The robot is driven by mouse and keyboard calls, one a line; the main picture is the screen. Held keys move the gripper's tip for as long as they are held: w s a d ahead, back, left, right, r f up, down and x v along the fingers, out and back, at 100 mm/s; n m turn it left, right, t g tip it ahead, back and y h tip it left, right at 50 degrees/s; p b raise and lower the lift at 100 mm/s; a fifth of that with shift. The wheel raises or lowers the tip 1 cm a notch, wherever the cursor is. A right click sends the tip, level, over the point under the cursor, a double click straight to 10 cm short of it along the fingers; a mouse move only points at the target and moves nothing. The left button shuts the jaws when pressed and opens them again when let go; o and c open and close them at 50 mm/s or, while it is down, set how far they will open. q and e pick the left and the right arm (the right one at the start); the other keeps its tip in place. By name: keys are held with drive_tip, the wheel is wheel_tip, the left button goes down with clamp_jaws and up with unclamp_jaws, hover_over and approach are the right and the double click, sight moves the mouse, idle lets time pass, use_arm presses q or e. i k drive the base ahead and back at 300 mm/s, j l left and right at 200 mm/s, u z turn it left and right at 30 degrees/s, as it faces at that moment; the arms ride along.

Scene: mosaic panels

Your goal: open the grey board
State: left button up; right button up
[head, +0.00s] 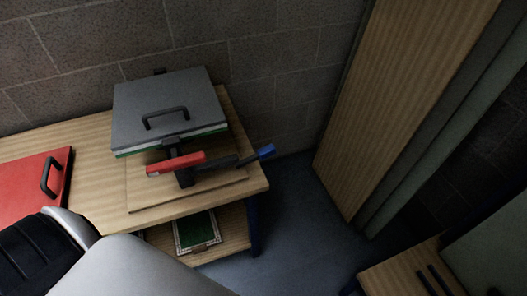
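A dark clamp-like fixture with a red lever (176,163) and a blue-tipped arm (266,151) stands close in front of the board. Whether it touches the board is unclear. Neither of my grippers is in view; my own arm fills the lower left.
A red board (28,196) with a black handle lies on the table (100,142) at left. A green framed panel (197,231) lies on the shelf below. A block wall stands behind, a tall wooden panel (400,90) at right. Floor (310,225) between is clear.

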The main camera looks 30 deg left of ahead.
sight(153, 108)
drive_tip(key=u, duration=1.6)
drive_tip(key=z, duration=0.1)
